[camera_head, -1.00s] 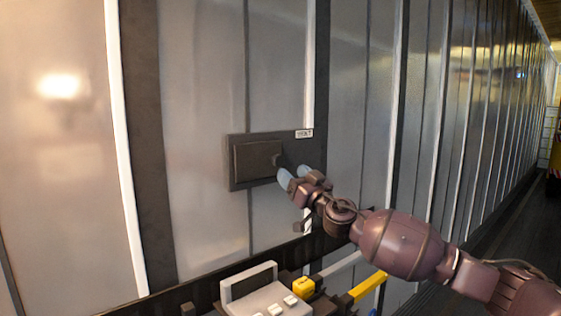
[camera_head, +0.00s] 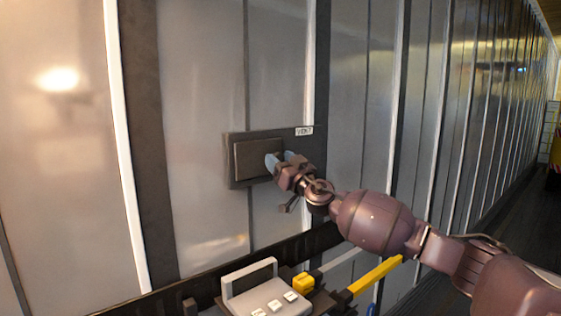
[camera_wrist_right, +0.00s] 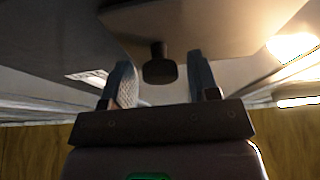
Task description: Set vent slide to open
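The vent slide is a dark rectangular plate (camera_head: 257,158) on a dark backing panel on the grey wall, with a small "VENT" label (camera_head: 304,131) at its upper right. My right gripper (camera_head: 279,160) is at the plate's right edge, covering its knob in the head view. In the right wrist view the dark knob (camera_wrist_right: 158,66) stands between the two blue-grey fingers of the right gripper (camera_wrist_right: 160,80). The fingers are open, with a gap on each side of the knob. My left gripper is not in view.
Below the vent is a dark rail with a light grey box with a handle (camera_head: 262,295), a yellow block (camera_head: 303,283) and a yellow bar (camera_head: 376,275). The ribbed wall runs away to the right, with clear floor beside it.

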